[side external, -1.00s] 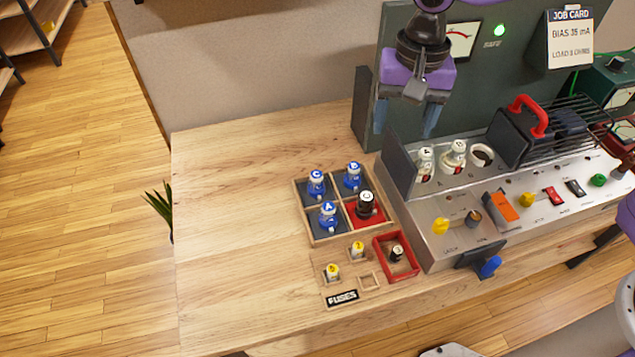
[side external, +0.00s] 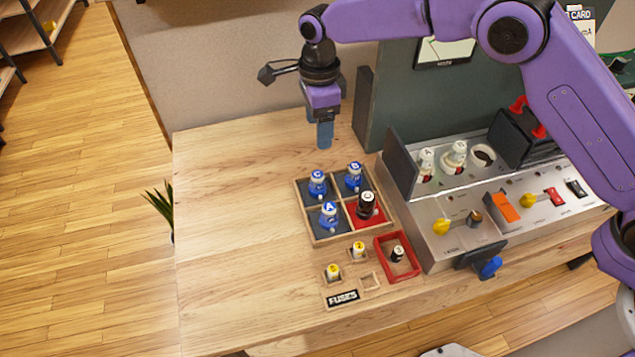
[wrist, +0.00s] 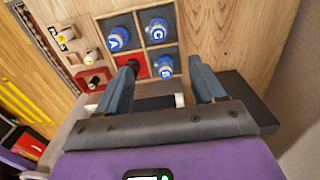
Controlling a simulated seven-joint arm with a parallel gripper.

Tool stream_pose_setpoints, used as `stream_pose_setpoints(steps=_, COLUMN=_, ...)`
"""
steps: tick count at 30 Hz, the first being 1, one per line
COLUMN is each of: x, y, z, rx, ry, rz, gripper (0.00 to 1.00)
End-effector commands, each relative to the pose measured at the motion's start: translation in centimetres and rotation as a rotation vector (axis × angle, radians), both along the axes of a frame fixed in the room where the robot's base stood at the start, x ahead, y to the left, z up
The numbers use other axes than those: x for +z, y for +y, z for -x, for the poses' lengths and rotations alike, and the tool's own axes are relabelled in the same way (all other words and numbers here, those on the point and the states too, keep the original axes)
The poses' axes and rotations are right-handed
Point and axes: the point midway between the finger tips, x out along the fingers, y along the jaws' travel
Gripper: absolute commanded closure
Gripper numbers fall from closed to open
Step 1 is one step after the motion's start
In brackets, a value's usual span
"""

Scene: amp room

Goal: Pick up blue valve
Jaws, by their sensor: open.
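Three blue valves stand upright in a divided wooden tray (side external: 312,237): valve C (side external: 317,184) at the back left, valve B (side external: 353,177) at the back right and valve A (side external: 328,216) at the front left. A dark valve (side external: 366,205) stands in the red front-right compartment. My gripper (side external: 324,146) is above and behind the tray, pointing down, with nothing in it. In the wrist view its two blue fingers (wrist: 164,84) are spread apart. Valve A (wrist: 119,38), valve C (wrist: 157,31) and valve B (wrist: 166,66) show beyond the fingertips; the dark valve is partly hidden by a finger.
The amplifier chassis (side external: 455,215) with white valves and switches stands right of the tray, beside a dark upright panel (side external: 400,165). The table's left side (side external: 235,220) is clear.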

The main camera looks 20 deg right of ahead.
Motion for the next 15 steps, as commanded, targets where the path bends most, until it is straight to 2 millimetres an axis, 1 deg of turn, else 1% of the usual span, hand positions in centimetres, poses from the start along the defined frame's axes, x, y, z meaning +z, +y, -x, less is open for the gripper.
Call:
stream_pose_setpoints(steps=1, x=-1.0, y=-0.1, z=0.1, rx=0.001, ry=0.004, rz=0.003, gripper=0.32)
stream_pose_setpoints(steps=3, x=-2.4, y=-0.1, z=0.1, rx=0.002, ry=0.004, rz=0.003, gripper=0.32)
stream_pose_setpoints(steps=9, x=-6.2, y=-0.1, z=0.1, rx=0.003, ry=0.003, rz=0.002, gripper=0.32)
stream_pose_setpoints(steps=15, x=-9.3, y=0.0, z=0.1, rx=0.003, ry=0.001, rz=0.001, gripper=0.32)
